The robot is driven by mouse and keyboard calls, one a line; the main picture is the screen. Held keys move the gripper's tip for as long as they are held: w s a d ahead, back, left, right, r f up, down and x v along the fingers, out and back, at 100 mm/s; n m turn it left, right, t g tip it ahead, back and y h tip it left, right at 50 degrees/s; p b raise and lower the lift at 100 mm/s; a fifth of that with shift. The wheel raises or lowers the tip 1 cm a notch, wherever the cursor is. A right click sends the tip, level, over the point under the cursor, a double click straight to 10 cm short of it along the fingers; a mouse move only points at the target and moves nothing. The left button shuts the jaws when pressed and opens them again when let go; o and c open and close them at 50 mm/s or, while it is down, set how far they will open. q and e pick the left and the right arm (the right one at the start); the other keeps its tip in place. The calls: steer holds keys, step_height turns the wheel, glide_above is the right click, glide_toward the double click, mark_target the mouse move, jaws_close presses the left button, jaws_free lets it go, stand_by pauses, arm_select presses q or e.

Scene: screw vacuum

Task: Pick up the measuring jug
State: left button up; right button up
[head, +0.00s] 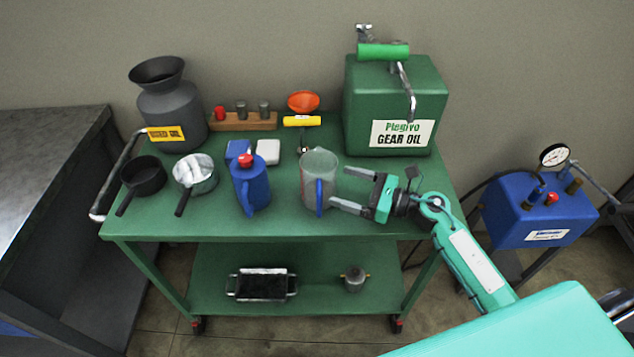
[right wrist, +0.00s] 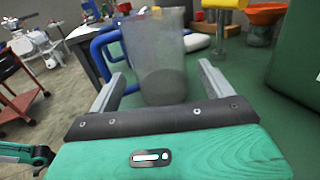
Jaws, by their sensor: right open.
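The measuring jug (head: 316,172) is a clear, greyish upright vessel with a blue handle on its front side. It stands on the green cart top near the front edge. My right gripper (head: 334,183) is open and comes from the right, with its fingertips close to the jug's right side. In the right wrist view the jug (right wrist: 157,60) appears between the two open fingers (right wrist: 160,85), mostly beyond their tips, its handle to the left. I cannot tell whether either finger touches it. My left gripper does not show in the head view.
A blue can with a red cap (head: 250,186) stands left of the jug. An orange funnel (head: 303,101) and a yellow-handled tool (head: 302,121) are behind it. A large green gear oil tank (head: 395,105) fills the back right. Two pans (head: 144,177) are at left.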

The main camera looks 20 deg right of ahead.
mark_target(335, 183)
steer(key=x, duration=0.3)
steer(key=shift+w+a+p, duration=0.15)
steer(key=shift+a+p, duration=0.05)
steer(key=shift+p, duration=0.1)
steer(key=p+x, duration=0.1)
steer(key=x, duration=0.1)
steer(key=r+p+x, duration=0.1)
steer(key=x, duration=0.1)
steer(key=shift+w+a, duration=0.1)
steer(key=shift+a, duration=0.35)
steer(key=shift+w+a+f, duration=0.15)
steer(key=shift+w, duration=0.05)
steer(key=c, duration=0.8)
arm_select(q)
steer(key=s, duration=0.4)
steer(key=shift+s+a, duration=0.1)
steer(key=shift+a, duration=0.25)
arm_select(e)
steer(key=shift+c, duration=0.4)
steer(key=shift+r, duration=1.25)
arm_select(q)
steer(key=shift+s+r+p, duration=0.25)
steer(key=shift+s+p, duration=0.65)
arm_select(e)
step_height(335, 183, up, 17)
steer(key=shift+r, duration=0.25)
